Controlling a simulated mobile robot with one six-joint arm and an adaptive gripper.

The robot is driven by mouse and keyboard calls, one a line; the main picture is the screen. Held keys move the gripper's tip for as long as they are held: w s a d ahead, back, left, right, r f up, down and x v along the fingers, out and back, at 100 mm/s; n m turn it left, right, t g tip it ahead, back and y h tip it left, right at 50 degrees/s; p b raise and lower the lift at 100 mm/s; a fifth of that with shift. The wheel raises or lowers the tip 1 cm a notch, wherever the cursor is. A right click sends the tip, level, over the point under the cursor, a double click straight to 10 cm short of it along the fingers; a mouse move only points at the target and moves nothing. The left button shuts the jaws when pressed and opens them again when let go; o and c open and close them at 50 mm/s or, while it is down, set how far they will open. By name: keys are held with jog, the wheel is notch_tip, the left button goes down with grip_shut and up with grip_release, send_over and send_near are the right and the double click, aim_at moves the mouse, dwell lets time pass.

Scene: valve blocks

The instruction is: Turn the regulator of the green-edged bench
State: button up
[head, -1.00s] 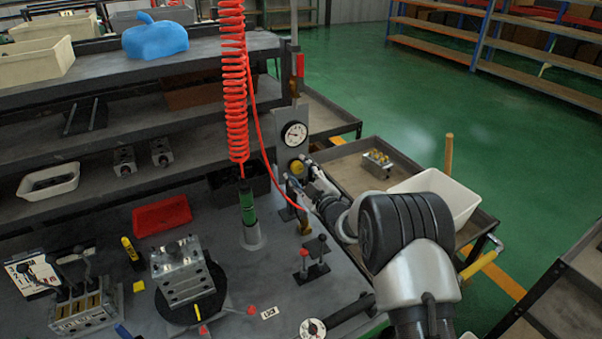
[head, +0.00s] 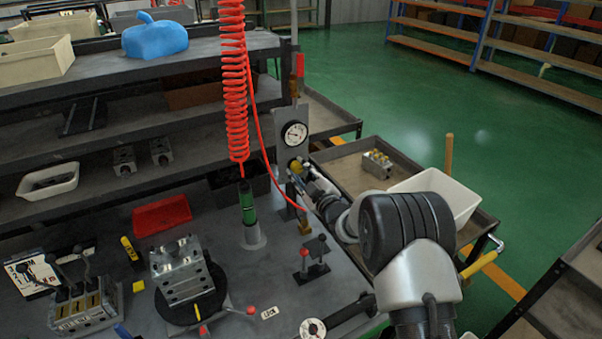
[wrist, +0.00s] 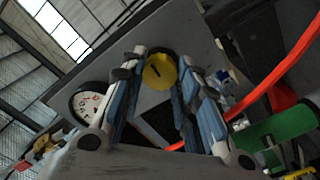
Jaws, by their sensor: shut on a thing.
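The regulator's yellow knob (head: 295,166) sits on an upright grey panel below a round white gauge (head: 294,134). In the wrist view the knob (wrist: 158,73) shows a dark line on its face, and the gauge (wrist: 88,103) is to its left. My gripper (head: 300,170) is shut on the knob, one finger on each side in the wrist view (wrist: 160,80). In the head view my gripper partly hides the knob. I cannot make out a green edge on the bench (head: 240,290).
A coiled red hose (head: 235,90) hangs left of the panel, and its thin line runs down close by my gripper. A green cylinder (head: 248,205) stands left of it. A small post with a red knob (head: 312,258) stands in front. A grey cart (head: 350,165) is at right.

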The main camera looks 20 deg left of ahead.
jog(key=m+b, duration=0.1)
jog(key=m, duration=0.2)
jog(key=shift+m, duration=0.4)
jog(key=m, duration=0.3)
jog(key=shift+m, duration=0.3)
jog(key=m, duration=0.3)
jog(key=shift+m, duration=0.3)
jog(key=m, duration=0.3)
jog(key=shift+r+m, duration=0.1)
jog(key=shift+m, duration=0.2)
jog(key=m+p, duration=0.1)
jog(key=m, duration=0.4)
jog(key=shift+g+p, duration=0.3)
jog(key=shift+p, duration=0.1)
jog(key=m+p, duration=0.1)
jog(key=m, duration=0.5)
jog(key=o, duration=1.1)
